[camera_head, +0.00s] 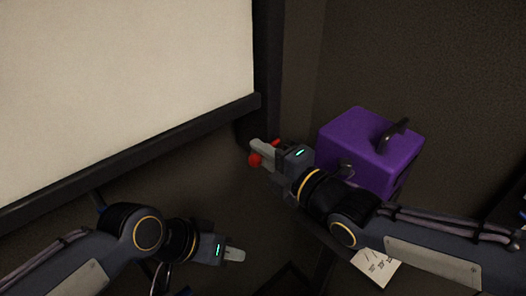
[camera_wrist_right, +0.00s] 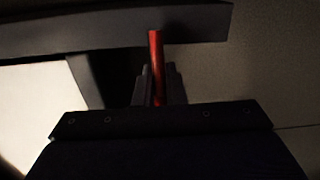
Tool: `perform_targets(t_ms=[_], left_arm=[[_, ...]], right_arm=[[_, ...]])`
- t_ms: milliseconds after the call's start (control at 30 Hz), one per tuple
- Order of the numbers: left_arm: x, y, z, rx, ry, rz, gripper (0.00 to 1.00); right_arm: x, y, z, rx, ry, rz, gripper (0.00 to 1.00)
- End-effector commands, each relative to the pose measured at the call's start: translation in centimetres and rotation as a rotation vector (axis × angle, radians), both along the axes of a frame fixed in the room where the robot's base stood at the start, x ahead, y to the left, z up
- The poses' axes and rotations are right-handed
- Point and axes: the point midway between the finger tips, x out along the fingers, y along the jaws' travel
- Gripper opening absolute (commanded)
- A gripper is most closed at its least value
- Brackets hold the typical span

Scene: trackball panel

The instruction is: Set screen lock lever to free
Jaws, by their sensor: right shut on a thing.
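The screen (camera_head: 120,75) is a large pale panel in a dark frame at the upper left of the head view. The lock lever (camera_head: 255,160) shows as a red knob at the frame's lower right corner, partly hidden by my right gripper (camera_head: 262,151). In the right wrist view the lever is a red rod (camera_wrist_right: 156,65), and my right gripper (camera_wrist_right: 158,88) is shut on it. My left gripper (camera_head: 235,254) is low in the head view, away from the lever. Its fingers look close together, but I cannot tell if they are fully shut.
A purple box (camera_head: 352,135) with a dark handle stands just right of my right gripper, close to my right forearm. A white paper card with dark marks (camera_head: 377,266) lies below that arm. The dark area between the two grippers looks clear.

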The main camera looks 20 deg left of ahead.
Motion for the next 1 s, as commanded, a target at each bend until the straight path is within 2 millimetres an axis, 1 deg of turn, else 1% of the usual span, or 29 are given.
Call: perform_targets(t_ms=[100,167,267,500,600,700,833,1000], left_arm=[[0.0,0.0,-0.1,0.0,0.0,0.0,0.36],[0.0,0.0,-0.5,0.0,0.0,0.0,0.36],[0.0,0.0,-2.2,0.0,0.0,0.0,0.36],[0.0,0.0,-7.4,0.0,0.0,0.0,0.36],[0.0,0.0,-9.3,0.0,0.0,0.0,0.36],[0.0,0.0,-10.6,0.0,0.0,0.0,0.36],[0.0,0.0,-11.5,0.0,0.0,0.0,0.36],[0.0,0.0,-11.5,0.0,0.0,0.0,0.36]], right_arm=[[0.0,0.0,-0.1,0.0,-0.001,0.0,0.0],[0.0,0.0,-0.3,-0.003,-0.009,0.0,0.0],[0.0,0.0,-0.9,-0.015,-0.044,0.0,0.0],[0.1,-0.1,-2.0,-0.079,-0.203,0.0,0.0],[0.2,-0.1,-2.4,-0.112,-0.283,-0.001,0.0],[0.4,-0.2,-2.5,-0.146,-0.362,0.0,0.0],[0.5,-0.2,-2.5,-0.18,-0.436,0.0,0.0],[0.6,-0.3,-2.3,-0.192,-0.461,0.0,0.0]])
